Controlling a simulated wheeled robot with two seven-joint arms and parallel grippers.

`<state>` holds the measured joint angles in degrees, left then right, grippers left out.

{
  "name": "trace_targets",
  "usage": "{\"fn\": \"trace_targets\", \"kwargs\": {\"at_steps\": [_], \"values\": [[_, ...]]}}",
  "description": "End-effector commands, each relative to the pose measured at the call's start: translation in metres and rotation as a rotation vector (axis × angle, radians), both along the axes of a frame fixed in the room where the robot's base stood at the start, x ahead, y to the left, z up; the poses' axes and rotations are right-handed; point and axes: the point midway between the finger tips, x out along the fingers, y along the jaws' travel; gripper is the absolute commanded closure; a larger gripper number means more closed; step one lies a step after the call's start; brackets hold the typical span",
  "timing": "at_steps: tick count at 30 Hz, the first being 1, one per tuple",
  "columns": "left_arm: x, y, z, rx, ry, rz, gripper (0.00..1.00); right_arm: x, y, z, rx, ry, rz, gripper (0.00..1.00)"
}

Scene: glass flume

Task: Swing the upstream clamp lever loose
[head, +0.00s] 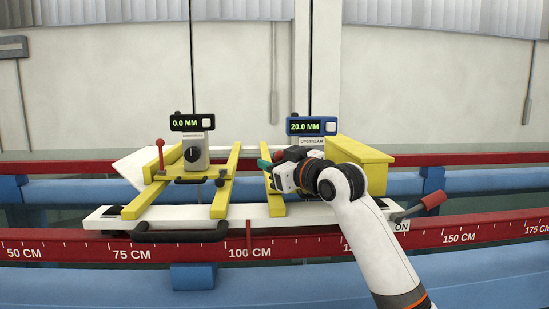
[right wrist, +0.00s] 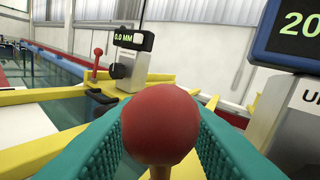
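The upstream gauge carriage has a blue-framed display (head: 312,126) reading 20.0 MM. My right gripper (head: 274,162) is at its left side, with teal finger pads on both sides of a red ball knob (right wrist: 160,122) on a short stem. The knob, apparently the upstream clamp lever's, fills the space between the pads; I see no clear gap, but firm contact is not certain. In the head view my gripper hides most of this lever and the gauge body. My left gripper is out of view.
A second gauge (head: 192,123) reading 0.0 MM stands left, with an upright red-knobbed lever (head: 160,156) beside it. A yellow box (head: 358,152) stands right of my gripper. A red-gripped handle (head: 432,199) sticks out at right. A red scaled rail (head: 70,251) runs across the front.

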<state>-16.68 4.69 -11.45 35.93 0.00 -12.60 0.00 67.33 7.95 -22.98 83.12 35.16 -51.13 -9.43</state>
Motion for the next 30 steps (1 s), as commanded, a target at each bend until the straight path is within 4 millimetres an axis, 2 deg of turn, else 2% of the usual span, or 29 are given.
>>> {"fn": "trace_targets", "kwargs": {"at_steps": [5, 12, 20, 30], "values": [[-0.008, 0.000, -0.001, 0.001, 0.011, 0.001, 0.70, 0.000, 0.000, 0.000, 0.000, 0.000, 0.000, 0.66], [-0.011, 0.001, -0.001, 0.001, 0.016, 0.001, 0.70, 0.000, 0.000, 0.000, 0.001, -0.001, 0.000, 1.00], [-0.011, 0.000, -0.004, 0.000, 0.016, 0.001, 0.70, -0.001, 0.000, 0.000, 0.001, -0.009, 0.001, 1.00], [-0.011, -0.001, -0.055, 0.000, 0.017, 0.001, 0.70, -0.014, -0.001, -0.009, 0.001, -0.252, 0.000, 1.00]]}}
